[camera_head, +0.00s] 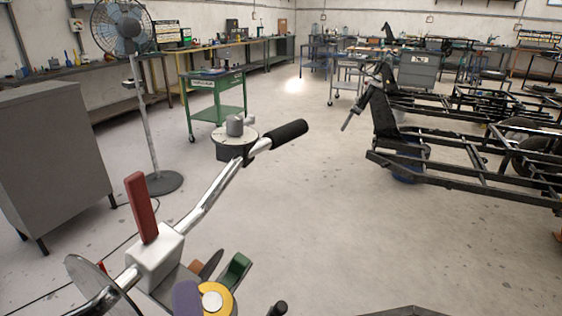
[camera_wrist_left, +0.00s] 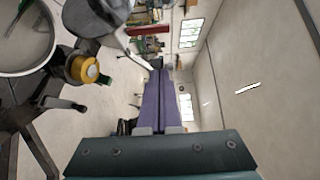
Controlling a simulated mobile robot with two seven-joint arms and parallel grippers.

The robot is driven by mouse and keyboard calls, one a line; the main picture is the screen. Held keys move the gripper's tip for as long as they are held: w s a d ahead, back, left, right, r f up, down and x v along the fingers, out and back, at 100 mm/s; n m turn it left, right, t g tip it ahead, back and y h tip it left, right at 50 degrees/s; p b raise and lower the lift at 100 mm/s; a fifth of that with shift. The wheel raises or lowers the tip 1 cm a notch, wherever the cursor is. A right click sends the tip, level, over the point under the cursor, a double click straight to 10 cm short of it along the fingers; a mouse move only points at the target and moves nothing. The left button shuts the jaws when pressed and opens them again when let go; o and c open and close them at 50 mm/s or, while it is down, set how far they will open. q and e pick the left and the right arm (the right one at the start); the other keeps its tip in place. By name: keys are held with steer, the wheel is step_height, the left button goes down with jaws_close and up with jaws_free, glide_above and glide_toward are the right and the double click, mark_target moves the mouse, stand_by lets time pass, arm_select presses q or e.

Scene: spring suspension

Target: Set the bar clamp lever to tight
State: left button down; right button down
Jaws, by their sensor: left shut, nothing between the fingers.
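The bar clamp is a white block (camera_head: 155,256) on a chrome bar (camera_head: 207,196) at the lower left of the head view. Its red lever (camera_head: 141,208) stands nearly upright, leaning slightly left. My left gripper (camera_wrist_left: 160,72) has purple fingers lying together, shut and empty, in the left wrist view. In the head view a purple part of it (camera_head: 187,297) shows at the bottom edge, right of and below the clamp block, apart from the lever. A yellow knob with a white cap (camera_head: 214,298) partly covers it. My right gripper is not in view.
The bar ends in a black grip (camera_head: 288,134). The yellow knob shows close left of my fingers in the left wrist view (camera_wrist_left: 83,69). A grey cabinet (camera_head: 50,155) and a fan (camera_head: 122,30) stand at left. Black frames (camera_head: 475,165) stand at right. Middle floor is clear.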

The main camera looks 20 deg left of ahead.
arm_select(q)
steer(key=shift+d+r, duration=0.1)
steer(key=shift+d, duration=0.05)
steer(key=p, duration=0.6)
glide_toward(148, 211)
steer(key=shift+w+a+r, duration=0.45)
steer(key=shift+w+a, duration=0.15)
steer(key=shift+w, duration=0.25)
steer(key=shift+w+a+r, duration=0.45)
steer(key=shift+w+a, duration=0.15)
steer(key=shift+w, duration=0.3)
steer(key=shift+w+a+r, duration=0.45)
steer(key=shift+w+a, duration=0.2)
steer(key=shift+w, duration=0.2)
